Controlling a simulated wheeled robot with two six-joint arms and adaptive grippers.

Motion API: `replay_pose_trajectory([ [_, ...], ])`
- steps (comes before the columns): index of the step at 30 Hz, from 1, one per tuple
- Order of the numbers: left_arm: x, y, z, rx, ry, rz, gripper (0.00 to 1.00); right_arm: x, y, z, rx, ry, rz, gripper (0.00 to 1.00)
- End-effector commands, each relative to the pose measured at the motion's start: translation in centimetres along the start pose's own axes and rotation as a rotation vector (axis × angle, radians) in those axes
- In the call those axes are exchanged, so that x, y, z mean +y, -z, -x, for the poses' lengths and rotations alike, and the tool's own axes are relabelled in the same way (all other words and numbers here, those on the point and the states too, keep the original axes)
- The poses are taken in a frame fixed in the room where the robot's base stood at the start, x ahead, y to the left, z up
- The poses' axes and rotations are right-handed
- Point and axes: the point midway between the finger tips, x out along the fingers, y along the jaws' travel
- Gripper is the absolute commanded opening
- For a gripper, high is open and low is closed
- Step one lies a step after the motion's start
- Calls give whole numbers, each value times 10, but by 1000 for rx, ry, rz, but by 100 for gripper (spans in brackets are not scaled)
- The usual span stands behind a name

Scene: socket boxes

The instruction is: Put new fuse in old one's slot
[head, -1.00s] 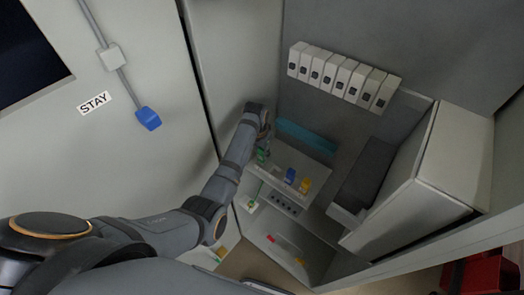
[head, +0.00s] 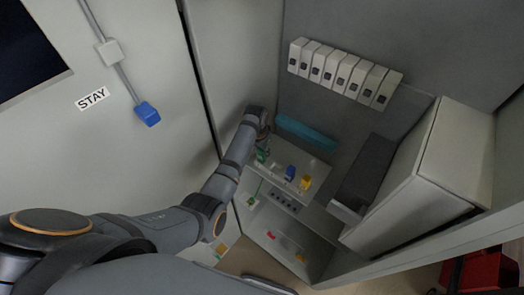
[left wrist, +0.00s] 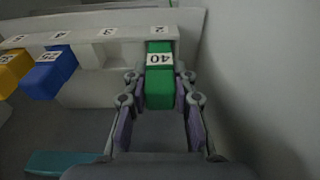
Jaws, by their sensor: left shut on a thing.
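A pale fuse rack (head: 272,169) stands inside the cabinet. A green fuse (left wrist: 160,85) marked 40 is at the rack's end position, between the fingers of my left gripper (left wrist: 160,108), which is shut on it. How deep it sits cannot be told. In the head view my left gripper (head: 265,148) reaches down to the rack's left end and partly hides the green fuse (head: 261,156). A blue fuse (left wrist: 50,72) marked 25 and a yellow fuse (left wrist: 13,70) stand farther along the rack. A bare position (left wrist: 100,55) lies between green and blue. My right gripper is out of view.
A teal bar (head: 305,133) lies behind the rack. Lower down are a row of dark sockets (head: 284,203) and a shelf with red (head: 271,236) and yellow (head: 299,258) pieces. White breakers (head: 342,72) line the back wall. A large pale box (head: 440,170) stands right.

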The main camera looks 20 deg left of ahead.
Motion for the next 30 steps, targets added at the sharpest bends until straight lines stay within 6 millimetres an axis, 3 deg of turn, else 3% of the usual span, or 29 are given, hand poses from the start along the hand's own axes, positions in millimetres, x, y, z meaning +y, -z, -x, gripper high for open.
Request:
replay_pose_trajectory([
  [13, 0, -1, -9, 1, 0, 0, 0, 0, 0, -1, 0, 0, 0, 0],
  [14, 0, -1, -9, 1, 0, 0, 27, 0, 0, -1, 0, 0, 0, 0],
  [19, 0, -1, -9, 1, 0, 0, 50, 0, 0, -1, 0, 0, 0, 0],
  [30, 0, -1, -5, 2, 1, 0, 52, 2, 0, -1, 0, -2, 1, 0],
])
